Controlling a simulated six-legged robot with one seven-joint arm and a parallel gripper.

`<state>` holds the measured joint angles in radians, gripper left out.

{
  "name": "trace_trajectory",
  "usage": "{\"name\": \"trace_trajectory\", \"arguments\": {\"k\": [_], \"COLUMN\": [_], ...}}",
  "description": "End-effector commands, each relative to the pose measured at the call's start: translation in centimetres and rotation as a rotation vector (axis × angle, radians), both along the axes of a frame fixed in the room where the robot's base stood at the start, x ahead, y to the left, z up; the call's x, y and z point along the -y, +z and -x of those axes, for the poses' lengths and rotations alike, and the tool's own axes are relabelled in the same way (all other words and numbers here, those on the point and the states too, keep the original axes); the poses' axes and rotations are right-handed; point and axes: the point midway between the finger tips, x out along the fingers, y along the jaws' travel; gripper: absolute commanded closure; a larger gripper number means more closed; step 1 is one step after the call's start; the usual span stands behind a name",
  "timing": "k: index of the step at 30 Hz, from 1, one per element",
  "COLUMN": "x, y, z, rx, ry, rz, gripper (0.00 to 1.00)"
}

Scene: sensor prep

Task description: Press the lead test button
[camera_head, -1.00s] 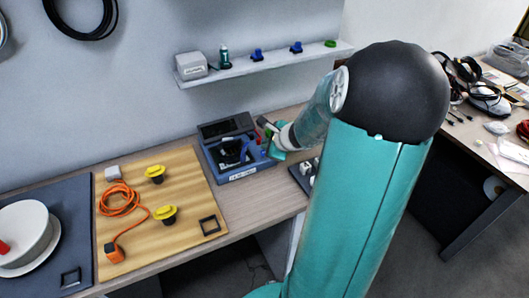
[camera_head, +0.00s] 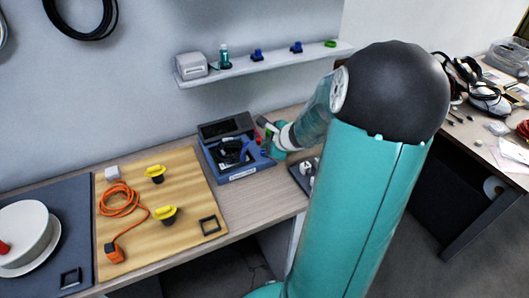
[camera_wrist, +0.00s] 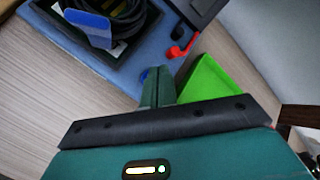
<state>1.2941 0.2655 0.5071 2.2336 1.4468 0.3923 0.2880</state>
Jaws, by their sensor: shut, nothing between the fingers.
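The blue test unit (camera_head: 240,173) with a dark upright panel (camera_head: 226,128) stands at the back of the bench. In the wrist view its blue base (camera_wrist: 150,50) holds a tray of coiled black leads (camera_wrist: 105,22). A blue round part (camera_wrist: 145,75), possibly the button, shows beside my fingertips and is mostly hidden by them. My gripper (camera_wrist: 158,72) is shut and empty, at the unit's near edge. I cannot tell whether it touches the blue part. In the head view my gripper is at the unit's right side, largely hidden by my arm.
A wooden board (camera_head: 185,230) with an orange cable (camera_head: 120,200) and yellow knobs is to the left. A shelf (camera_head: 265,64) hangs above.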

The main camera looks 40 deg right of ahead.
Motion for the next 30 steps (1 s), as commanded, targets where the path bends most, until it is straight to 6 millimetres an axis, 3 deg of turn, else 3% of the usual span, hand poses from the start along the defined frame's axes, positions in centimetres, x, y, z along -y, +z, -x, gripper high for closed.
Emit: {"name": "trace_trajectory", "arguments": {"k": [30], "x": [-0.03], "y": [-0.88], "z": [-0.01], "rx": [-0.001], "ry": [0.000], "rz": [-0.001], "gripper": [1.00]}}
